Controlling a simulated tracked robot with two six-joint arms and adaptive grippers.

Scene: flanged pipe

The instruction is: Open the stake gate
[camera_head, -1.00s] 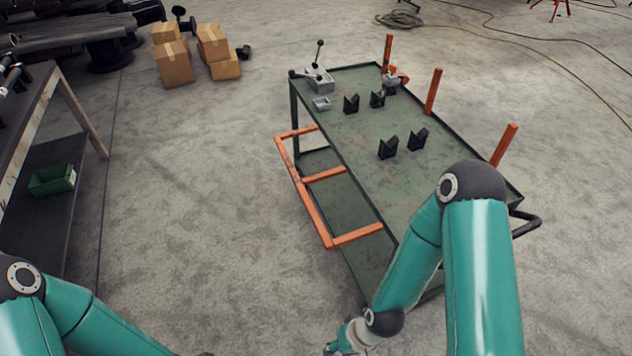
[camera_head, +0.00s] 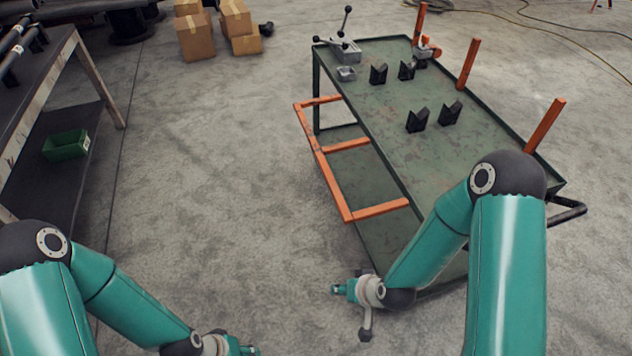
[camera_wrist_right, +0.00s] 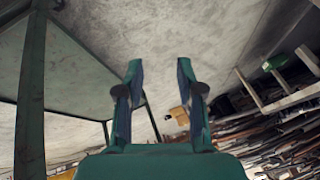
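The stake gate (camera_head: 332,167) is an orange bar frame on the left side of the green cart (camera_head: 400,110). It hangs folded out and down, below the tabletop, with a middle crossbar. My right gripper (camera_head: 345,289) is in front of the gate's near end, low by the cart's near-left corner and apart from the gate. In the right wrist view its two fingers (camera_wrist_right: 160,80) are spread, with nothing between them. My left gripper (camera_head: 245,350) is at the bottom edge, partly cut off, away from the cart; its fingers are too small to judge.
Black V-blocks (camera_head: 417,120), a grey clamp (camera_head: 343,50) and upright orange stakes (camera_head: 467,64) are on the cart. A workbench (camera_head: 60,90) with a green bin (camera_head: 67,146) stands at left. Cardboard boxes (camera_head: 195,36) lie behind. The floor between bench and cart is clear.

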